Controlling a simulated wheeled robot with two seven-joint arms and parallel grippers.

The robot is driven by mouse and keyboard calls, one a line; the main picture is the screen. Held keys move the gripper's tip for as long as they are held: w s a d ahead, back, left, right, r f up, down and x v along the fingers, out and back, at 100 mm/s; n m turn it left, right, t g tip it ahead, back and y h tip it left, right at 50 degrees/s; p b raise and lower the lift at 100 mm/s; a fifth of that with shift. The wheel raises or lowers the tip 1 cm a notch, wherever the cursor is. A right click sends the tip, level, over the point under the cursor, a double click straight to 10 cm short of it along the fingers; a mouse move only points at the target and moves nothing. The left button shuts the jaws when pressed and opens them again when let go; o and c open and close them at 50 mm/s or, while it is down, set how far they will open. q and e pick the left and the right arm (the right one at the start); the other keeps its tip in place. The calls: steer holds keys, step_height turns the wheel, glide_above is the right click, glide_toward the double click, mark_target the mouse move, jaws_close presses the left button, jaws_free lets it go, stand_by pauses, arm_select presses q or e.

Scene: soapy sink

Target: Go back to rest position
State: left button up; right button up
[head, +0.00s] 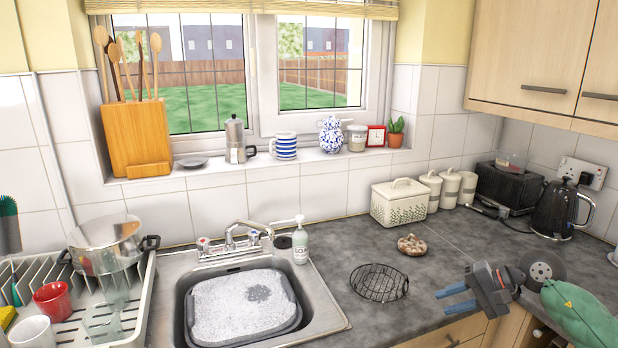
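My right gripper (457,298) is at the lower right of the head view, near the counter's front edge and above the cupboard fronts. Its two blue fingertips point left and stand apart with nothing between them. It is to the right of the black wire basket (379,283) and does not appear to touch it. My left gripper and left arm do not show in the view.
The sink (325,316) holds a tub of suds (240,304). A soap bottle (300,246) stands behind it. A dish rack (135,314) with a pot (105,245) is at left. A kettle (555,210) and toaster (507,187) stand at back right. Counter (330,248) around the basket is mostly clear.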

steer(key=s+a+r+m+t+y, duration=0.35)
steer(key=a+m+t+y, duration=0.4)
steer(key=a+m, duration=0.4)
steer(key=s+d+f+n+t+h, duration=0.1)
steer(key=s+d+f+n+h, duration=0.15)
steer(key=f+n+h, duration=0.6)
steer(key=s+d+f+n+t+h, duration=0.15)
steer(key=d+f+n+h, duration=0.3)
steer(key=n, duration=0.65)
steer(key=s+d+f+n+t+h, duration=0.1)
steer(key=s+d+f+n+h, duration=0.15)
steer(key=f+n+h, duration=0.6)
steer(key=s+a+f+m+g+y, duration=0.2)
steer(key=s+a+f+m+g, duration=0.15)
steer(key=s, duration=0.35)
steer(key=s+a+f+m+g+y, duration=0.1)
steer(key=s+a+f+m+g, duration=0.1)
steer(key=s+f+g, duration=0.35)
steer(key=s+a+f+m+g+y, duration=0.2)
steer(key=s+a, duration=0.1)
steer(key=s, duration=0.6)
steer(key=s+a+f+g, duration=0.1)
steer(key=a+f, duration=0.1)
steer(key=f, duration=1.1)
steer(key=s+a+f+g, duration=0.1)
steer(key=a+f, duration=0.2)
steer(key=f, duration=1)
steer(key=shift+s+f+m, duration=0.2)
steer(key=shift+s+m, duration=0.05)
steer(key=shift+m, duration=0.05)
